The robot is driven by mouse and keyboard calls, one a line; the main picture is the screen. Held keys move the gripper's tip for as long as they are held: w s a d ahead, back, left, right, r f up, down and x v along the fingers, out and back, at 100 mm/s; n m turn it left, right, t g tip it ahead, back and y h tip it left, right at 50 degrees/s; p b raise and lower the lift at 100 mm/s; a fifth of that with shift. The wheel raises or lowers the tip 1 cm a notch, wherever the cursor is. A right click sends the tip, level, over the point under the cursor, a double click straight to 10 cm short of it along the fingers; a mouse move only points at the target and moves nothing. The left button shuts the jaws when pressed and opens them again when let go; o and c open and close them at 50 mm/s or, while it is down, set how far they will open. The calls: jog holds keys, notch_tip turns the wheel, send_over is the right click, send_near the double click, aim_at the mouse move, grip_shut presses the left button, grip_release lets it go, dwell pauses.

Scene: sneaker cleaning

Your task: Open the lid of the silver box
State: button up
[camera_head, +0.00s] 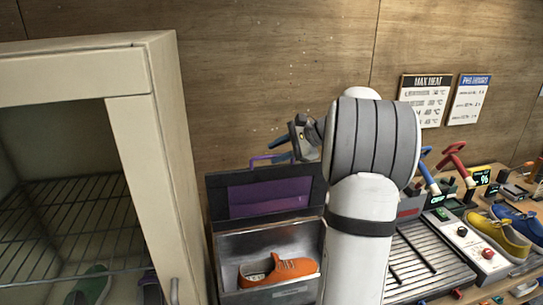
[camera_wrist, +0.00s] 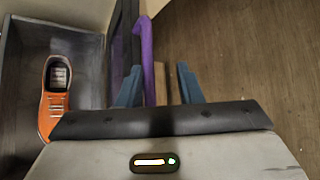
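The silver box (camera_head: 231,247) stands right of the cream cabinet, its front open to view, with an orange shoe (camera_head: 279,270) inside. Its dark-framed lid with a purple panel (camera_head: 268,197) stands raised, roughly upright, at the back. A purple handle (camera_head: 262,159) sticks up at the lid's top edge. In the wrist view, the purple handle (camera_wrist: 147,62) lies between the blue fingers of my gripper (camera_wrist: 158,86), close to the left finger, with a gap to the right one. The orange shoe (camera_wrist: 56,95) shows at left inside the box.
A cream cabinet (camera_head: 150,120) with wire racks stands close at left. My arm hides part of the area right of the box. A ribbed tray (camera_head: 432,262), a control panel, tools and yellow and blue shoes (camera_head: 497,238) crowd the bench at right. A wooden wall is behind.

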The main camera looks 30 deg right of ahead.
jog(key=v, duration=0.5)
jog(key=shift+s+r+b, duration=0.25)
jog(key=shift+r+b, duration=0.05)
jog(key=shift+b, duration=0.1)
jog(key=s+a+f+n+g+h+b, duration=0.15)
jog(key=s+a+f+n, duration=0.3)
jog(key=a, duration=0.45)
jog(key=s+a+f+n+g+h+b, duration=0.1)
jog(key=s+a+f+n+g+h, duration=0.15)
jog(key=s+a, duration=0.55)
jog(key=s+a+f+n+h, duration=0.2)
jog(key=s+a+f+n, duration=0.2)
jog(key=s+f+n, duration=0.1)
jog(key=s+a+f+n+h+b, duration=0.1)
jog(key=s+a+f+n, duration=0.3)
jog(key=s, duration=0.4)
jog(key=shift+f+n+g+h, duration=0.3)
jog(key=shift+f+n+h, duration=0.1)
jog(key=shift+f+n, duration=0.35)
